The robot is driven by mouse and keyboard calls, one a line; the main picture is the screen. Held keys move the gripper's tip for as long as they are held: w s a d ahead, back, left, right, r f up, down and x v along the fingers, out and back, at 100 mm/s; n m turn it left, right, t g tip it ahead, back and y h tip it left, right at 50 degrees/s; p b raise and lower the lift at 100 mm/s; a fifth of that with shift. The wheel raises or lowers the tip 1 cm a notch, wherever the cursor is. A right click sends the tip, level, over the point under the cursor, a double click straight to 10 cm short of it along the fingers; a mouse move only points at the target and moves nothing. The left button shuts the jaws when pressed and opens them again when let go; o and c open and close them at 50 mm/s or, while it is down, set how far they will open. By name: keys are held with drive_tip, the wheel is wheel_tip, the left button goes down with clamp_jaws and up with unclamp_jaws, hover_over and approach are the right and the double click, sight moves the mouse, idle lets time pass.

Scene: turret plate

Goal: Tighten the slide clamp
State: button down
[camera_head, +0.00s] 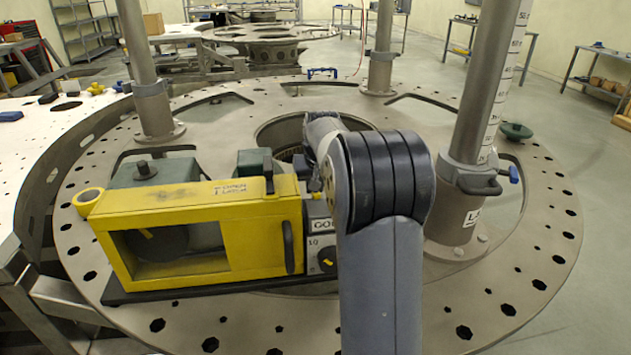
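A grey collar clamp (468,176) sits around the scaled post (492,85) at the right of the turret plate (530,285). It has a dark grey lug at its front right, and a small blue handle (514,174) shows just right of it. I cannot tell whether it is tight or loose. Other posts at the left and back carry similar grey collars. My arm rises from the bottom centre and bends at a dark-banded joint, left of the scaled post. Its far part reaches away over the central opening. My gripper's fingers are not visible, hidden behind the arm.
A yellow-framed machine (205,235) stands on the plate left of my arm, with a green box (150,172) behind it. A blue clamp (322,72) sits at the plate's far edge. A dark green knob (516,131) lies right of the scaled post.

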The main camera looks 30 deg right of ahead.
idle(0.4)
drive_tip(key=c, duration=1.3)
unclamp_jaws()
drive_tip(key=v, duration=1.1)
drive_tip(key=shift+f, duration=0.2)
drive_tip(key=x, duration=1.1)
drive_tip(key=shift+r+n+y+b, duration=0.15)
drive_tip(key=shift+n+y+b, duration=0.15)
drive_tip(key=shift+n+b, duration=0.3)
